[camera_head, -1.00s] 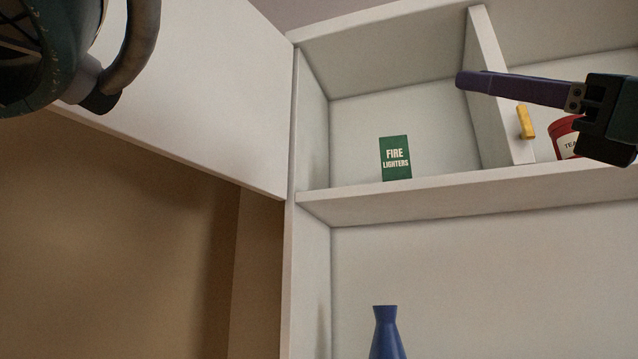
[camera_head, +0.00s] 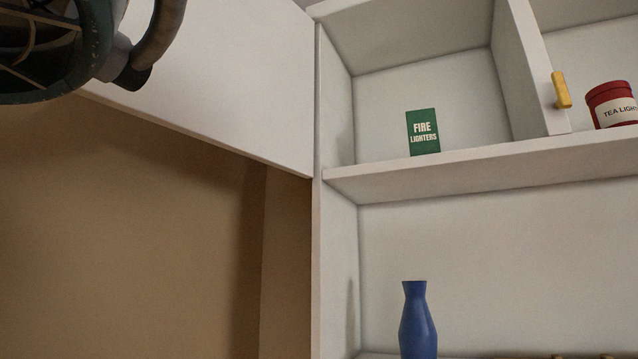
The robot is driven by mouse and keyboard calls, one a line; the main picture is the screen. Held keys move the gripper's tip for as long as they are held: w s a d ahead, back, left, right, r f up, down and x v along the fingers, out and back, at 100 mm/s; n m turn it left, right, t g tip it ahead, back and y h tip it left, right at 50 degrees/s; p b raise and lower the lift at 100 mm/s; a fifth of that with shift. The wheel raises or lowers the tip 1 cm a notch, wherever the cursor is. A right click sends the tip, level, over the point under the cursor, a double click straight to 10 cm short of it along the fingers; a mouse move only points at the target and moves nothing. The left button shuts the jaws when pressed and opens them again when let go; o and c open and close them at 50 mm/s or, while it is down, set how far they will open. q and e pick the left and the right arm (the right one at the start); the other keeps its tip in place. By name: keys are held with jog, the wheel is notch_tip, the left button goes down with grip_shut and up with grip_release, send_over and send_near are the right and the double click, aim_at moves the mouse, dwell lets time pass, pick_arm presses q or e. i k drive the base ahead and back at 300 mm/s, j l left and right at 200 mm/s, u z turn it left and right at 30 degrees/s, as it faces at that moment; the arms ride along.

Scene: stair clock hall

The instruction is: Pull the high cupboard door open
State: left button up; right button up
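The high cupboard door (camera_head: 235,75) is a plain white panel at the upper left. It stands swung out to the left of the cupboard's side post (camera_head: 318,250), so the compartment beside it is open to view. A small green box marked FIRE LIGHTERS (camera_head: 423,132) stands in that compartment. A small yellow piece (camera_head: 561,90) sits on the front of the white upright (camera_head: 535,60) at the compartment's right. I see neither of my grippers now, and no handle on the door's visible face.
A dark teal round thing with a curved grey tube (camera_head: 160,35) covers the door's upper left; I cannot tell what it is. A red TEA LIGHTS tin (camera_head: 610,103) stands on the white shelf (camera_head: 450,170). A blue vase (camera_head: 416,325) stands below. Brown wall (camera_head: 130,230) fills the lower left.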

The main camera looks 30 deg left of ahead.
aim_at(237, 77)
jog(key=u, duration=0.5)
jog(key=j+u, duration=0.2)
jog(key=u, duration=0.25)
jog(key=k+j+u, duration=0.1)
jog(key=u, duration=0.4)
